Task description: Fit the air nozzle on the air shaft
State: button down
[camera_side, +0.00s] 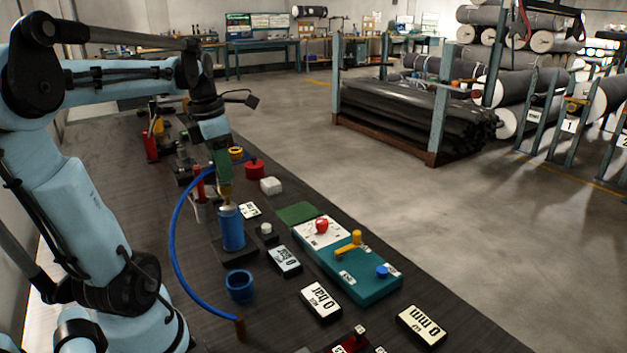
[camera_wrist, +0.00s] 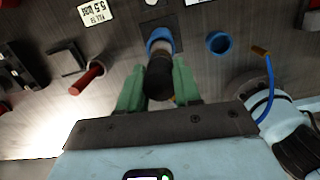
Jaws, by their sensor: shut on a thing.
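My gripper (camera_side: 224,178), with green fingers, is shut on a small piece that seems to be the air nozzle (camera_side: 226,195), brass-coloured with a pale lower end. In the wrist view the held piece (camera_wrist: 159,78) looks dark, with its pale end pointing away from me. It is right above a blue upright cylinder (camera_side: 232,230), which seems to be the air shaft and stands on a dark square base. The cylinder's blue rim (camera_wrist: 160,35) shows around the pale end in the wrist view. I cannot tell whether that end is inside the cylinder or just over it.
A blue cup (camera_side: 240,287) stands close by. A blue hose (camera_side: 177,240) arcs around the cylinder to a brass end (camera_side: 240,328). A teal control box (camera_side: 362,278) and several display plates (camera_side: 285,260) stand to the right. A red post (camera_wrist: 87,78) is left in the wrist view.

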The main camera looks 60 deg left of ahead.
jog(key=shift+f, duration=1.25)
jog(key=shift+f, duration=0.1)
jog(key=c, duration=0.7)
grip_release()
jog(key=r, duration=0.4)
jog(key=s+r, duration=0.1)
jog(key=r, duration=0.7)
jog(key=shift+s, duration=0.2)
